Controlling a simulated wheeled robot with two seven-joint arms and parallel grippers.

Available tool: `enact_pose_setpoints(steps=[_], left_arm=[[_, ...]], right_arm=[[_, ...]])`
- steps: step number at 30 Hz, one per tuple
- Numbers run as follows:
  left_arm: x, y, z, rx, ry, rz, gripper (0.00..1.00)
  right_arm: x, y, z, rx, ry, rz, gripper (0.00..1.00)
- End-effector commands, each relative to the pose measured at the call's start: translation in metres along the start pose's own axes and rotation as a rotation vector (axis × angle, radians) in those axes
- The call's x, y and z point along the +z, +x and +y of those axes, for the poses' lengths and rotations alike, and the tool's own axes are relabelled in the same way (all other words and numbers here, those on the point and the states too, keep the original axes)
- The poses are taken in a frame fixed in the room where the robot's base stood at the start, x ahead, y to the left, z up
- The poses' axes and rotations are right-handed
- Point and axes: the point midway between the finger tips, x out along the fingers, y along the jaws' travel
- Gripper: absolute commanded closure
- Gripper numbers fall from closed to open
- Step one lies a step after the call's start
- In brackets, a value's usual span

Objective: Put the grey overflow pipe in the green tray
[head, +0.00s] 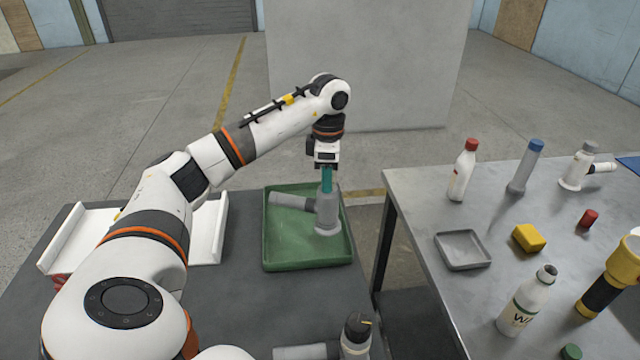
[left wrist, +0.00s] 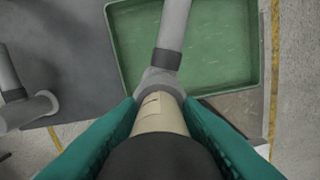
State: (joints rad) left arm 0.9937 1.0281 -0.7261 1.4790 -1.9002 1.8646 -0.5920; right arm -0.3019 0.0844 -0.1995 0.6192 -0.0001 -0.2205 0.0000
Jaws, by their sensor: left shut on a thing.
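The grey overflow pipe (head: 327,212) stands roughly upright within the outline of the green tray (head: 262,238), near its right side. Its side branch points left over the tray. My left gripper (head: 326,180) is above it, with its teal fingers shut on the pipe's upper end. In the left wrist view the fingers (left wrist: 160,108) close on either side of the pipe, and its grey branch (left wrist: 173,28) reaches across the green tray (left wrist: 222,92). I cannot tell whether the pipe's base touches the tray floor. My right gripper is not in view.
The tray sits on a dark table (head: 235,300). A second grey pipe fitting (head: 300,352) lies at the front edge of view. A white shell (head: 212,228) is left of the tray. A grey table (head: 480,290) with bottles and a small grey dish (head: 463,262) stands right.

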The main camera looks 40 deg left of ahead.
Motion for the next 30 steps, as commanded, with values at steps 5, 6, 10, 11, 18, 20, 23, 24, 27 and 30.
enact_pose_setpoints(steps=[5,6,10,11,18,20,23,24,27,30], left_arm=[[0.0,0.019,0.0,-0.001,0.0,0.001,1.0],[0.0,0.021,0.0,-0.001,0.001,0.001,1.0],[0.0,0.036,0.001,0.001,0.001,0.0,1.0],[0.0,0.04,0.001,0.002,0.001,-0.001,1.0],[0.0,0.057,0.0,-0.002,0.0,0.001,1.0],[0.0,0.057,0.0,-0.002,0.0,0.001,1.0],[0.0,0.058,0.0,-0.002,0.0,0.001,1.0],[0.0,0.058,0.0,-0.001,0.0,0.0,0.62],[0.0,0.058,0.0,-0.001,0.0,0.0,0.46],[0.0,0.058,0.0,-0.001,0.0,0.0,0.45]], right_arm=[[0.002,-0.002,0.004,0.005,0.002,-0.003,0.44],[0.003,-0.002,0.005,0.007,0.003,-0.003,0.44],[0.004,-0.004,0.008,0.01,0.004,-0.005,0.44],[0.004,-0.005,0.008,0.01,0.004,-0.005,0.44],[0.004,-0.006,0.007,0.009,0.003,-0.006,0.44],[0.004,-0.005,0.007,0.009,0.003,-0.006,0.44],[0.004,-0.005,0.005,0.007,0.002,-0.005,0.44],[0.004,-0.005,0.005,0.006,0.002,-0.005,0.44],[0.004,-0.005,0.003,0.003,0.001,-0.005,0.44],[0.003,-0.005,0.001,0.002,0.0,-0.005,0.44]])
